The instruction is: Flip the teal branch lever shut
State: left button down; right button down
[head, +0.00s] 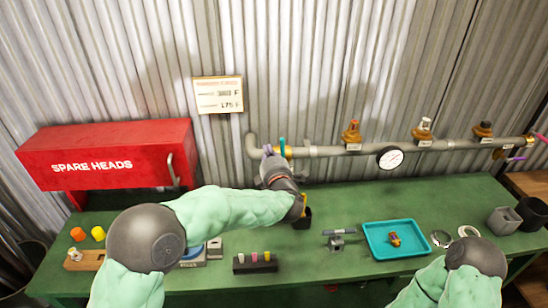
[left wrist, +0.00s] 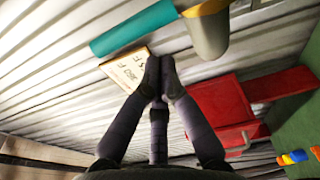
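The teal branch lever (head: 282,146) stands up at the left end of the grey wall pipe (head: 320,151). In the left wrist view the teal lever (left wrist: 132,28) lies above the fingertips, beside a yellow collar and the grey pipe end (left wrist: 208,36). My left gripper (head: 267,151) is just left of the lever in the head view. In the left wrist view its fingertips (left wrist: 160,66) are together with nothing between them, apart from the lever in the picture. My left wrist hides part of the pipe's lower left end. My right gripper is outside both views.
The pipe carries a gauge (head: 390,158) and several valves. A red spare-heads cabinet (head: 100,152) stands left. The green bench (head: 330,205) holds a teal tray (head: 376,252), a block with coloured plugs (head: 254,265) and a small vise-like tool (head: 340,238). A sign (head: 218,95) hangs above.

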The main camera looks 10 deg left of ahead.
pick_arm(q)
jog(key=a+p+v, duration=0.1)
jog(key=p+v, duration=0.1)
jog(key=v, duration=0.8)
jog(key=shift+s, duration=0.2)
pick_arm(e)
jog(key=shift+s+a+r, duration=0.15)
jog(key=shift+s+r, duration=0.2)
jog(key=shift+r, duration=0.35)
pick_arm(q)
jog(key=shift+a+f, duration=0.15)
